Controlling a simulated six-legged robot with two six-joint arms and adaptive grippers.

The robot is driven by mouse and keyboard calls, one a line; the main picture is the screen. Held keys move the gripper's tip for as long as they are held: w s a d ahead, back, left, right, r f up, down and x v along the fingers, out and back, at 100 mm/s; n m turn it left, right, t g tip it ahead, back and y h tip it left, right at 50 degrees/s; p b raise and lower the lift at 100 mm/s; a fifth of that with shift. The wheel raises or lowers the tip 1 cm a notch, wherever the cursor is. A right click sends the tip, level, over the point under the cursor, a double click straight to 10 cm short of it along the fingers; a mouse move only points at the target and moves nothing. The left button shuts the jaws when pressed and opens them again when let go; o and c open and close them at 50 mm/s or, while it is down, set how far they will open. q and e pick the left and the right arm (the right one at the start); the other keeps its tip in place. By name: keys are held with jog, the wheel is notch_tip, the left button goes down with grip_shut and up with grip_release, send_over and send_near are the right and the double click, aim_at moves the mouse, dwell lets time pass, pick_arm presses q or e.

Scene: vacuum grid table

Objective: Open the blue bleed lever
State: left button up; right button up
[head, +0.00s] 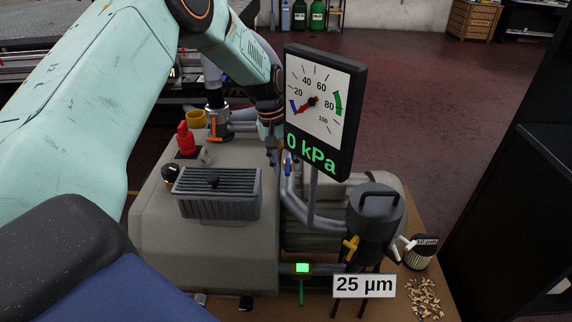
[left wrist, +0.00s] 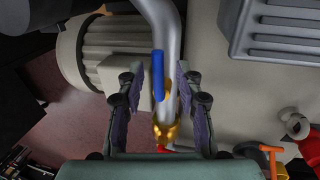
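The blue bleed lever (left wrist: 157,75) lies along a grey pipe in the left wrist view, just above a brass valve body (left wrist: 165,128). In the head view a small part of the lever (head: 288,164) shows below the gauge's left edge. My left gripper (left wrist: 158,82) is open, with one finger on each side of the lever and pipe and visible gaps between. In the head view this gripper (head: 273,150) comes down beside the gauge, and its fingers are small and partly hidden. My right gripper is not in view.
The gauge (head: 318,100) reads 0 kPa and stands right beside my left wrist. A dark filter canister (head: 376,225) with a yellow handle (head: 350,247) is at the right. A ribbed grey box (head: 215,194), a red knob (head: 186,138) and an orange-handled valve (head: 213,130) are at the left.

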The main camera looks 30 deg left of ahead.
pick_arm(q)
jog(key=shift+s+d+r, duration=0.15)
jog(key=shift+s, duration=0.05)
jog(key=shift+w+f, duration=0.2)
jog(key=shift+w, duration=0.1)
jog(key=shift+c, duration=1.2)
jog(key=shift+s+r, duration=0.1)
jog(key=shift+r, duration=0.05)
grip_shut()
